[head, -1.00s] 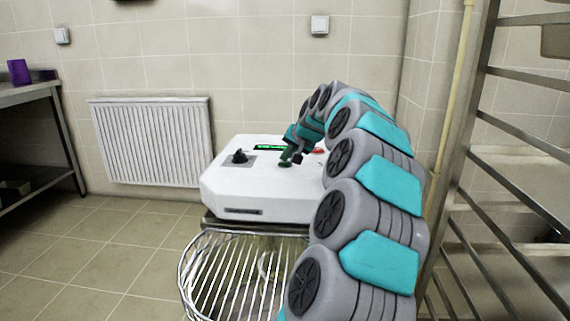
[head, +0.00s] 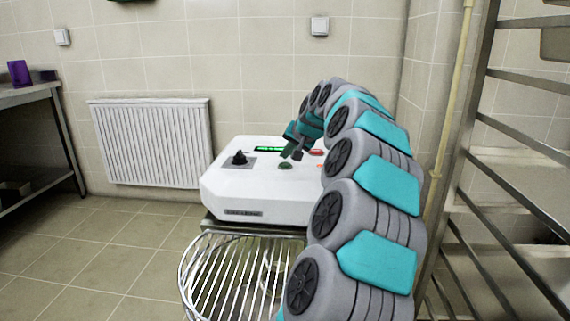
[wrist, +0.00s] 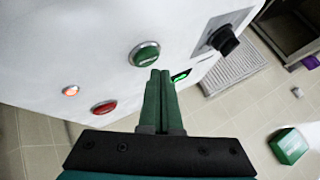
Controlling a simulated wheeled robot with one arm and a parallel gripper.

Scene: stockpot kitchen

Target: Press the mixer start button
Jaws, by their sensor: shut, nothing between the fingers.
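The mixer (head: 250,190) is a white housing with controls on its top. Its round green button (head: 285,166) is in plain view, and also shows in the wrist view (wrist: 145,56) with a metal ring. My gripper (head: 292,152) is shut and empty, just above and beyond the green button, apart from it in the head view. In the wrist view its closed green fingers (wrist: 160,74) point just below and to the right of that button. A red button (wrist: 104,107) and an orange lamp (wrist: 71,91) lie to the left there. A lit green display (wrist: 181,76) is partly hidden by the fingers.
A black knob (head: 239,157) sits on the mixer's left. A wire guard (head: 225,270) is below its front. A radiator (head: 155,140) is on the wall behind. A metal rack (head: 470,130) stands close on the right. A table (head: 35,93) stands at far left, with open floor between.

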